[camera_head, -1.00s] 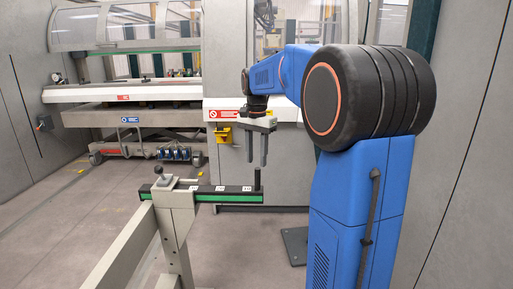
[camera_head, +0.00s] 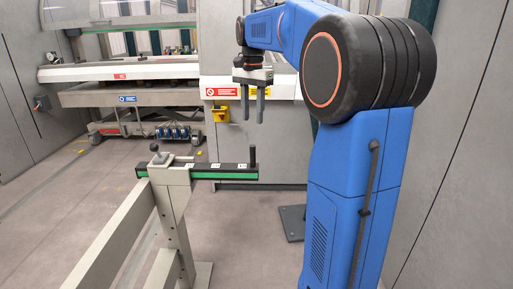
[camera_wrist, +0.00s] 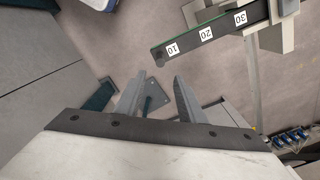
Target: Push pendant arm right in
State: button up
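The pendant arm appears to be the dark horizontal bar (camera_head: 238,167) with a green front strip (camera_head: 215,175) and white number labels. It runs to the right from a beige post (camera_head: 172,185). A dark upright peg (camera_head: 252,155) stands at its right end. In the wrist view the bar (camera_wrist: 185,45) shows labels 10, 20 and 30 at the upper right. My gripper (camera_head: 253,120) points down, above and apart from the peg. Its two fingers are spread with nothing between them. The gap also shows in the wrist view (camera_wrist: 159,82).
A small black-knobbed lever (camera_head: 156,152) sits on top of the post. A beige rail (camera_head: 108,235) runs from the post toward the lower left. A large machine (camera_head: 130,70) with clear covers stands behind. A dark floor plate (camera_head: 292,222) lies right of the bar. Open floor lies at left.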

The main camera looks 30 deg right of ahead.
aim_at(253, 166)
notch_tip(253, 166, down, 17)
jog(key=shift+f, duration=0.15)
dwell(0.5)
jog(key=shift+a, duration=0.1)
grip_shut()
